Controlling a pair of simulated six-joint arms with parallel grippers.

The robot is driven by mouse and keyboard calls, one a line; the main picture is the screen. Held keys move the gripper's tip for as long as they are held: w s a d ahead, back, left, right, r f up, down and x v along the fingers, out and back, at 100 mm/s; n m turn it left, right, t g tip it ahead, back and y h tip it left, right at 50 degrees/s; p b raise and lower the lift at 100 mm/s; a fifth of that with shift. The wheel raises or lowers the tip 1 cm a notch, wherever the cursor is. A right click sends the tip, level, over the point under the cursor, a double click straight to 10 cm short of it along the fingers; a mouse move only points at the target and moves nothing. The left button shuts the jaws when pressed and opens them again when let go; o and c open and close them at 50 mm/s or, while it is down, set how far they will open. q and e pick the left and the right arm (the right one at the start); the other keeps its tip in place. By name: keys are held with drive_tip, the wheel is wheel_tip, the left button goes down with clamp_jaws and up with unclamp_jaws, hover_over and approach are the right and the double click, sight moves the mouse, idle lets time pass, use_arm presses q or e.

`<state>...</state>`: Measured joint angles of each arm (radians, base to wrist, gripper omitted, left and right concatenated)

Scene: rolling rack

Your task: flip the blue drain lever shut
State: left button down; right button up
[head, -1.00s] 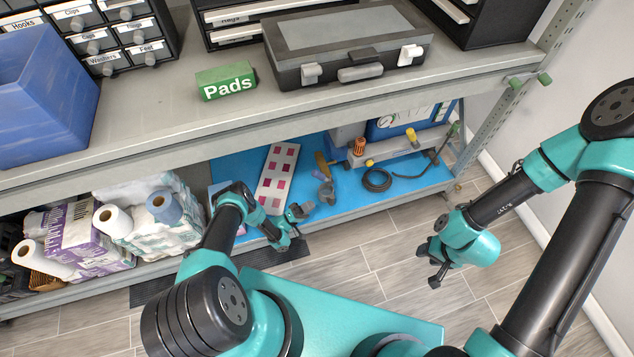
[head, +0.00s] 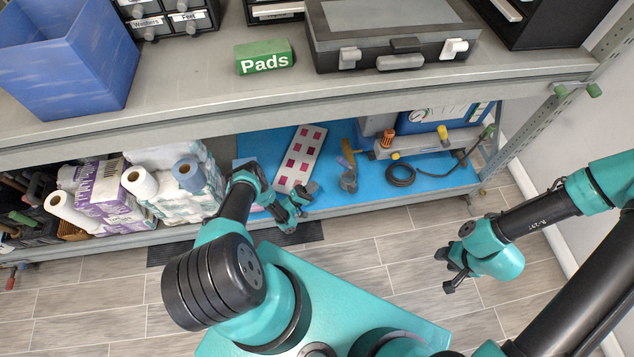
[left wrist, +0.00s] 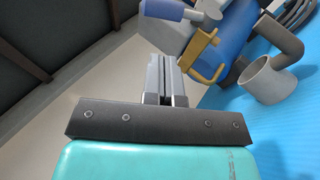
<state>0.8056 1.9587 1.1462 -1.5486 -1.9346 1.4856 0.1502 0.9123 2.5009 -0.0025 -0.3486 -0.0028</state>
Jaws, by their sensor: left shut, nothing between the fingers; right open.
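The blue drain lever (head: 342,161) is small in the head view, by a grey pipe elbow (head: 349,181) and yellow handle (head: 349,149) on the lower shelf. In the left wrist view a blue-violet lever grip (left wrist: 165,10) is at the top, past my fingertips, with the yellow handle (left wrist: 203,55) and the pipe elbow (left wrist: 268,82) to its right. My left gripper (head: 303,195) is shut and empty at the lower shelf's front, left of the lever and apart from it. My right gripper (head: 452,274) is open over the floor. The lever's exact angle is unclear.
The upper shelf (head: 190,95) overhangs the lower shelf. A card with pink squares (head: 301,158) lies left of the fittings. Paper rolls (head: 140,183) stand further left. A black hose coil (head: 400,175) lies on the right.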

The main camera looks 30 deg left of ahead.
use_arm(q)
approach(347, 164)
drive_tip(key=w+r, duration=0.1)
drive_tip(key=r, duration=0.1)
drive_tip(key=w+r, duration=0.2)
drive_tip(key=shift+w+d+r, duration=0.15)
drive_tip(key=shift+w+d, duration=0.2)
drive_tip(key=shift+d, duration=0.05)
drive_tip(key=shift+d+r, duration=0.1)
